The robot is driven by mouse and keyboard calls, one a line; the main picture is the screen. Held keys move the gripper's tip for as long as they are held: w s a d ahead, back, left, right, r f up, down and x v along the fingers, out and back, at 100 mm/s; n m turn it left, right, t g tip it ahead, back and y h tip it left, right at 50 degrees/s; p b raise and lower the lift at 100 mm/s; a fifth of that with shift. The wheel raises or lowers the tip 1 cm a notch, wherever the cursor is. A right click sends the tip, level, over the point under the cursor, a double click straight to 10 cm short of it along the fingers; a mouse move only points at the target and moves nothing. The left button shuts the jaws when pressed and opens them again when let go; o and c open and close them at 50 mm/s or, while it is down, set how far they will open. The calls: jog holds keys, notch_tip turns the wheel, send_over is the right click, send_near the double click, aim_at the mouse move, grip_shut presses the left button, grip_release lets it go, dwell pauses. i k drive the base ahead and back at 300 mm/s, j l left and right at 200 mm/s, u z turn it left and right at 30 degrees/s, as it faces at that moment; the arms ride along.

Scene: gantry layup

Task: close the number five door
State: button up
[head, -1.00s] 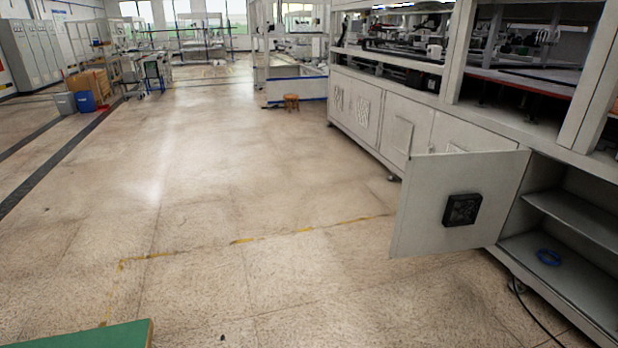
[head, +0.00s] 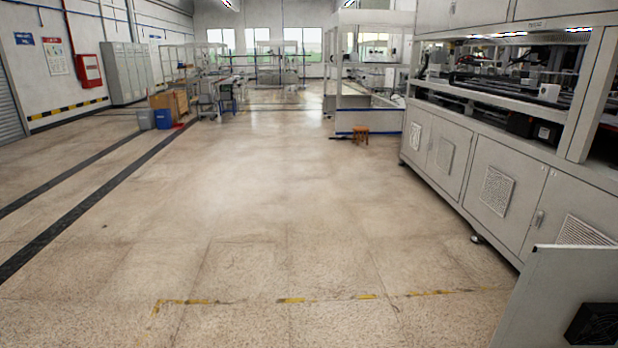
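An open grey cabinet door (head: 552,290) stands at the lower right of the head view, swung out from the long grey machine cabinet. A black square fan vent (head: 597,326) sits on it, cut by the picture's edge. The door's lower part and its hinge side are out of frame. I can see no number on it, so I cannot tell whether it is the number five door. Other cabinet doors along the machine (head: 507,190) look shut. My gripper is not in view.
The floor (head: 250,220) ahead and to the left is clear, with a worn yellow line (head: 290,300) across it. A wooden stool (head: 360,133) stands beyond the machine. A blue bin (head: 162,119) and cardboard boxes (head: 170,103) stand far left.

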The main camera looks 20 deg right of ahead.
aim_at(559, 288)
jog(key=i+l, duration=0.15)
jog(key=i, duration=0.45)
jog(key=i+l, duration=0.15)
jog(key=i, duration=0.5)
jog(key=i+l, duration=0.2)
jog(key=i, duration=0.4)
jog(key=i+z, duration=0.1)
jog(key=i, duration=0.45)
jog(key=i+j+z, duration=0.1)
jog(key=i, duration=0.45)
jog(key=i+j+z, duration=0.1)
jog(key=i, duration=0.45)
jog(key=i+j+z, duration=0.1)
jog(key=z, duration=3.05)
